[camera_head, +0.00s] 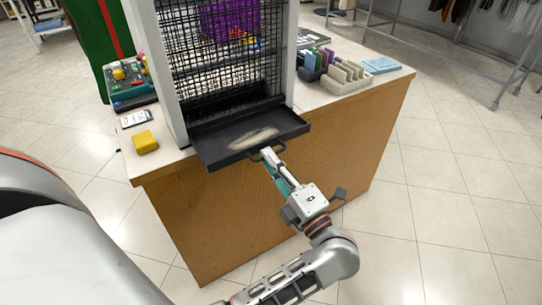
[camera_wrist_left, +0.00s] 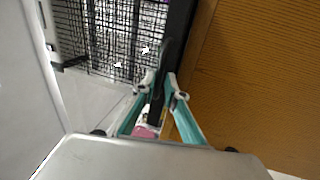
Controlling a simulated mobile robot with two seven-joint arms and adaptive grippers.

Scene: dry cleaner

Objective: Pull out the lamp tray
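The lamp tray (camera_head: 213,147) is a shallow black tray at the foot of a tall wire-mesh cabinet (camera_head: 167,60). It juts out over the front of the counter, with a pale oval patch (camera_head: 254,138) on its floor. A small dark handle (camera_head: 256,155) sits on its front edge. My left gripper (camera_head: 272,157) is at this handle, its fingers close together. In the left wrist view the fingertips (camera_wrist_left: 166,84) stand either side of a dark bar, apparently the handle, and look shut on it. My right gripper is not in view.
The cabinet stands on a wooden counter (camera_head: 250,215). A yellow block (camera_head: 145,142) and a control box with coloured knobs (camera_head: 131,85) lie to its left. A grey organizer with cards (camera_head: 345,78) and a blue pad (camera_head: 381,65) lie right. Tiled floor on the right is open.

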